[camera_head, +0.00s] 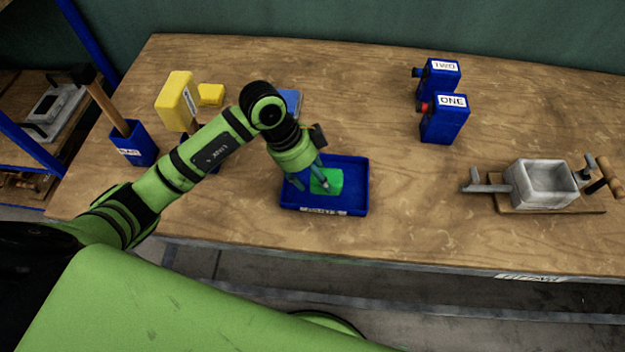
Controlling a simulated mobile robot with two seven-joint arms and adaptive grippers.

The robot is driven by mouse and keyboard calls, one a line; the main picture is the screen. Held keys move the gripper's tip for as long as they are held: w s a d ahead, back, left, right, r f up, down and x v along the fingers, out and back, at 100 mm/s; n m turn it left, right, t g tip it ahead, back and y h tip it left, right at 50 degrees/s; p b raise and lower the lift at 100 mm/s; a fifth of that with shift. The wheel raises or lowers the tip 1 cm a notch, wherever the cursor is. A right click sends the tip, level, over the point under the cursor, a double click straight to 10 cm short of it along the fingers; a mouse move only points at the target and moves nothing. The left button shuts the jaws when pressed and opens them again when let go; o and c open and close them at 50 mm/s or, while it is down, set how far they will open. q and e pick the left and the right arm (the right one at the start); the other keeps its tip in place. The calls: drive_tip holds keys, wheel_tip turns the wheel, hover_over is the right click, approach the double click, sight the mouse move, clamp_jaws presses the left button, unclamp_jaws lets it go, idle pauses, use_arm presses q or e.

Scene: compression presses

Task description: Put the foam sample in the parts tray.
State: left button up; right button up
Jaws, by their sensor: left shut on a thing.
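The foam sample (329,182) is a bright green block. It shows inside the outline of the blue parts tray (361,190), near the tray's middle. The tray sits near the front edge of the wooden table and has a label on its front wall. My left gripper (320,184) points down over the tray and is shut on the foam sample. I cannot tell whether the foam touches the tray's floor. The gripper hides the tray's left rear part. My right gripper is not in view.
Blue boxes labelled ONE (444,121) and TWO (440,78) stand at the back right. A grey press (543,185) on a wooden board is at the right. A blue bin (137,148) with a handle and yellow blocks (177,100) are at the left. Table (420,205) right of the tray is clear.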

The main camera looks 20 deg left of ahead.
sight(313, 187)
use_arm(q)
wheel_tip(313, 187, down, 3)
drive_tip(key=shift+s+f+p, duration=0.1)
drive_tip(key=shift+p, duration=0.4)
drive_tip(key=shift+f, duration=0.3)
drive_tip(key=shift+a+f, duration=0.1)
drive_tip(key=shift+f, duration=0.1)
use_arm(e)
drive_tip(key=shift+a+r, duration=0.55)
use_arm(q)
drive_tip(key=o, duration=1.5)
drive_tip(key=shift+f, duration=0.1)
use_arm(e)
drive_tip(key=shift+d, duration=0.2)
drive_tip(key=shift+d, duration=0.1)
